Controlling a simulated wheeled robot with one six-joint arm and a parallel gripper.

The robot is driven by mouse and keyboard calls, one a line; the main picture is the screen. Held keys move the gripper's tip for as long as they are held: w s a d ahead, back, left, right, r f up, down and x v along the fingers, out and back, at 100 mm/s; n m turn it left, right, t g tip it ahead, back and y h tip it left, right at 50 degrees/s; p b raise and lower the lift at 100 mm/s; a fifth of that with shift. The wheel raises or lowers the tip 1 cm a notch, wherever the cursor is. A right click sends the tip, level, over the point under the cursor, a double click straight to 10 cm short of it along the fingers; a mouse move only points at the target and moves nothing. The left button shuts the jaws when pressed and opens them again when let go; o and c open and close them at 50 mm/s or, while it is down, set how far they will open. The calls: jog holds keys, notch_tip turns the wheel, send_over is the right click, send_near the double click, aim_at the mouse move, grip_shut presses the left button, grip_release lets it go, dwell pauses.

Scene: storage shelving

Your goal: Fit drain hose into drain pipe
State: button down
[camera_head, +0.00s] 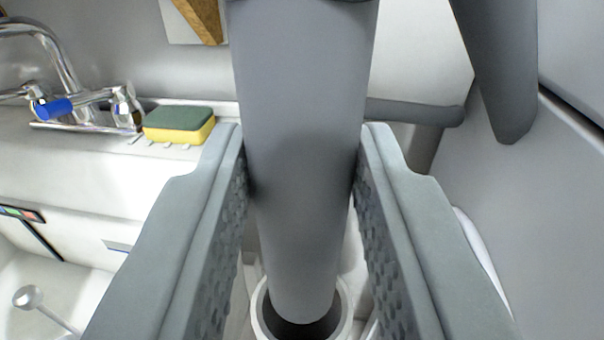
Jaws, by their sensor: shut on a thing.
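The drain hose (305,150) is a thick grey tube that runs from the top middle of the view down to the bottom middle. My gripper (304,175) is shut on it, with one textured finger pad on each side. The drain pipe (345,318) is a pale round opening at the bottom middle. The hose's lower end overlaps the pipe's mouth in the picture, and a dark gap shows in front of it inside the rim. I cannot tell how deep the end sits in the pipe.
A chrome faucet (65,75) with a blue handle stands at the upper left. A green and yellow sponge (180,124) lies on the white counter (80,165) beside it. A dark grey hanging part (500,70) is at the upper right, close to a grey wall panel (540,200).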

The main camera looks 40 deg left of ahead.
jog(key=shift+f, duration=4.15)
jog(key=c, duration=1)
grip_release()
jog(key=shift+c, duration=0.2)
jog(key=v, duration=1.7)
jog(key=shift+s, duration=0.2)
